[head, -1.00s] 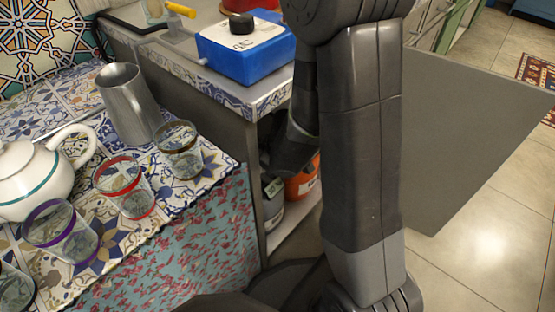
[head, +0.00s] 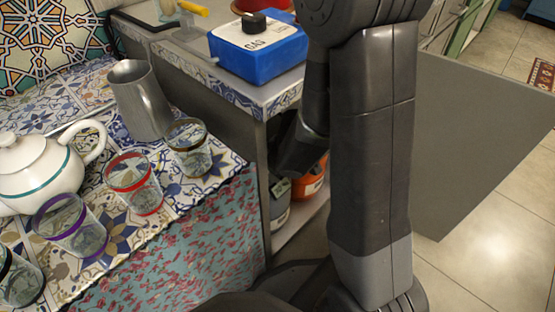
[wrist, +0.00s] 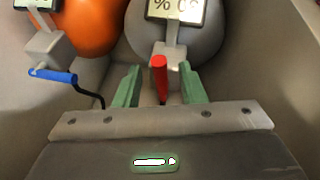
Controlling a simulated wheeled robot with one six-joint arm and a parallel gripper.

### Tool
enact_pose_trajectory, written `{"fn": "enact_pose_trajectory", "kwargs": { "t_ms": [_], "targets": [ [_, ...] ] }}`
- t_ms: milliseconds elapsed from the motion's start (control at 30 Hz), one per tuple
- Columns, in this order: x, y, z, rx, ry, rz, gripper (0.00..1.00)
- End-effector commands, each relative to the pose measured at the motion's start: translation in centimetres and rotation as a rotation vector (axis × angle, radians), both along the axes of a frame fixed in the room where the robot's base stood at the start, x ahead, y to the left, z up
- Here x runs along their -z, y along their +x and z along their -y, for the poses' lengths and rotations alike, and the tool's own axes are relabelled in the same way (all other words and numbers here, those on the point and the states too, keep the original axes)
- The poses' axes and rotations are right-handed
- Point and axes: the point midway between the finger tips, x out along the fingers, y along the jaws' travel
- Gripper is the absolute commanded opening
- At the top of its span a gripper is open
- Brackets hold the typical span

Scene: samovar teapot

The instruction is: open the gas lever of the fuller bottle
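In the wrist view a grey gas bottle (wrist: 178,35) stands in the middle, with a red lever (wrist: 159,77) on its valve. Its display (wrist: 178,8) shows a percent sign and characters that I cannot read surely. An orange gas bottle (wrist: 92,25) is at the left, with a blue lever (wrist: 53,75) and a display cut off by the frame's top. My gripper (wrist: 160,88) is open, its green fingers on either side of the red lever with gaps. In the head view the grey bottle (head: 280,207) and orange bottle (head: 313,180) show low in the cabinet; my arm hides the gripper.
Cabinet walls close in on both sides in the wrist view. An open grey door (head: 470,140) is right of my arm. A blue gas box (head: 258,52) is on the counter above. The tiled table at left holds a teapot (head: 40,170), metal pitcher (head: 140,100) and several glasses.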

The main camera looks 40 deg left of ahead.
Motion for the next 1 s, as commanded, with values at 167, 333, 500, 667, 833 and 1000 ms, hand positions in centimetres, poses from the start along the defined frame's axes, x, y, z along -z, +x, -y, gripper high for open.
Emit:
{"fn": "enact_pose_trajectory", "kwargs": {
  "t_ms": [167,333,500,667,833,1000],
  "targets": [
    [-2.3,-0.3,0.7,0.0,0.001,0.0,0.37],
    [-2.2,-1.2,3.2,0.0,0.001,0.0,0.37],
    [-2.3,-2.3,6.3,0.0,0.002,0.001,0.37],
    [-2.3,-3.3,9.1,0.0,0.002,0.001,0.37],
    [-2.4,-4.0,11.2,0.0,0.001,0.0,0.37],
    [-2.5,-4.4,12.2,0.0,0.001,0.0,0.37]
  ]
}}
